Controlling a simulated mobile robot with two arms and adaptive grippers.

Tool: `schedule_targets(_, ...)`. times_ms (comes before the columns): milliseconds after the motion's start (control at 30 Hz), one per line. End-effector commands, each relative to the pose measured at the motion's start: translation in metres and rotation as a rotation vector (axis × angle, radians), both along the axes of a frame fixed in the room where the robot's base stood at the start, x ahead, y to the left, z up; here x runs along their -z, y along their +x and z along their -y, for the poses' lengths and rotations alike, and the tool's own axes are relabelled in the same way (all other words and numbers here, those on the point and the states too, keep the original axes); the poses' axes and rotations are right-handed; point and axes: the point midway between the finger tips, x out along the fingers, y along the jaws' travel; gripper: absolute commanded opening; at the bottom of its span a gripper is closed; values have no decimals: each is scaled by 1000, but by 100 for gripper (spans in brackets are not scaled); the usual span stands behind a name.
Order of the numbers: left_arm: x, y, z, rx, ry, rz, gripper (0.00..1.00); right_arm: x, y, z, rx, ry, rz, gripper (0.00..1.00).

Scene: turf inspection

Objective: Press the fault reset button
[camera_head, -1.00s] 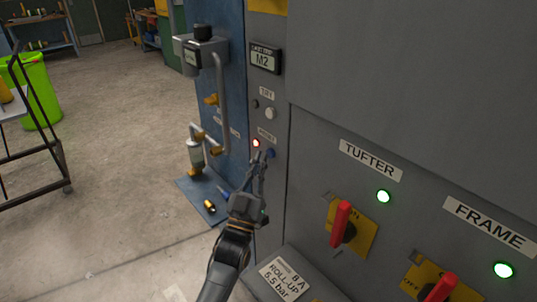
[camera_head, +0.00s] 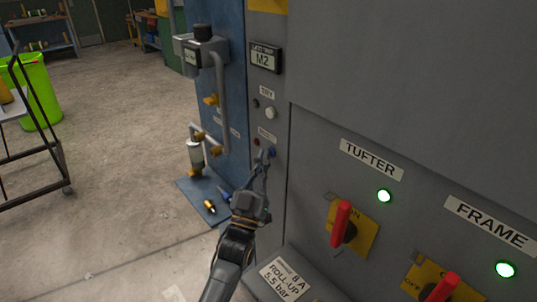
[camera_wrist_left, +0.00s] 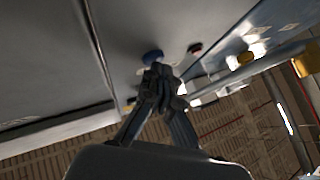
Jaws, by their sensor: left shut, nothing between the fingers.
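A blue button (camera_head: 272,153) sits on the narrow grey panel, below a small label too blurred to read. It also shows in the left wrist view (camera_wrist_left: 152,57). Left of it is a small round red lamp (camera_head: 256,142), now dark; it is also in the left wrist view (camera_wrist_left: 195,47). My left gripper (camera_head: 263,157) is shut and empty, with its fingertips right at the blue button. In the left wrist view the fingertips (camera_wrist_left: 158,72) overlap the button's lower edge; I cannot tell whether they touch it. My right gripper is not in view.
Right of the panel, a grey cabinet carries red rotary switches (camera_head: 341,223) and lit green lamps (camera_head: 384,196). A grey box labelled ROLL-UP (camera_head: 283,277) juts out below. Pipework (camera_head: 222,100) stands left of the panel. The floor further left is open, up to a cart (camera_head: 62,165).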

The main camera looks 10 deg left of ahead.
Motion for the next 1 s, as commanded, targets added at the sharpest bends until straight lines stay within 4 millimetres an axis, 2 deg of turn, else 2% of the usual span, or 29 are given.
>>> schedule_targets(1000, 0, -16, -12, 0, 0, -1, 0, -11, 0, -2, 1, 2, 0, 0)
